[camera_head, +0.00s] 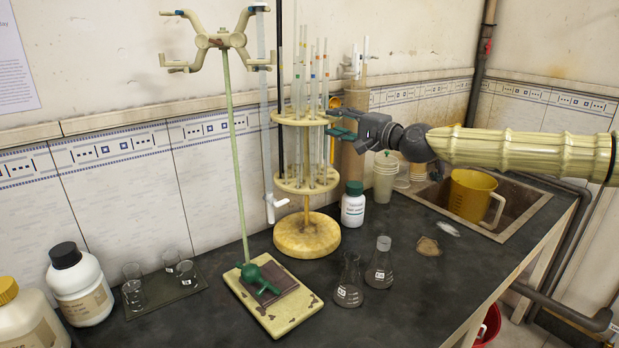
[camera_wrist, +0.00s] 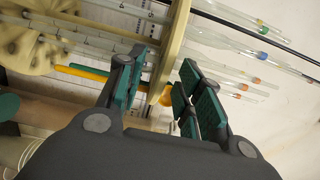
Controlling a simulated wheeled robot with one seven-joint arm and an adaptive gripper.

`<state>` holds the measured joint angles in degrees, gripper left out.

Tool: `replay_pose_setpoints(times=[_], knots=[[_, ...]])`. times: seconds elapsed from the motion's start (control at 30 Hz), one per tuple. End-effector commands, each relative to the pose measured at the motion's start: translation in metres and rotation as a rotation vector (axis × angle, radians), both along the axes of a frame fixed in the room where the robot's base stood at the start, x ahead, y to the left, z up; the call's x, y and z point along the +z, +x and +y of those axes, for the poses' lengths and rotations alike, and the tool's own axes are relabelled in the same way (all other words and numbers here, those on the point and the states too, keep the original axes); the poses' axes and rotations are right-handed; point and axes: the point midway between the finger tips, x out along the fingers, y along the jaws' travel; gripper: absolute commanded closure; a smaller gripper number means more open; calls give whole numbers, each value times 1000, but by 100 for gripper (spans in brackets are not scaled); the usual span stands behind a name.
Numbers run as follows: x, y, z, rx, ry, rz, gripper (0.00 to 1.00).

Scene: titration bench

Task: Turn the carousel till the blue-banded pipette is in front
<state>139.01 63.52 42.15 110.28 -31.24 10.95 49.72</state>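The carousel is a cream pipette stand with an upper round plate (camera_head: 300,119), a lower plate and a round base (camera_head: 307,236). Several upright glass pipettes with coloured bands stand in it. A blue-banded pipette (camera_head: 313,76) seems to be right of the central rod; its blue band (camera_wrist: 262,55) shows in the wrist view among green, yellow and orange-red ones. My gripper (camera_head: 338,122) is at the right side of the upper plate. Its fingers (camera_wrist: 163,68) are apart, with the plate's rim and an orange knob (camera_wrist: 166,96) seen between them. Contact cannot be told.
A clamp stand (camera_head: 233,150) with a burette (camera_head: 265,120) stands close left of the carousel. A white bottle (camera_head: 353,204), two flasks (camera_head: 379,264) and plastic cups (camera_head: 385,178) stand near its base. A yellow jug (camera_head: 470,193) sits in the sink at right.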

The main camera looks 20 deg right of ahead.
Motion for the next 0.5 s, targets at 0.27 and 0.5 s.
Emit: replay_pose_setpoints(times=[0.27,0.5], knots=[[2,-3,-2,-1,1,-2,64],[4,-15,-9,-1,1,-3,64]])
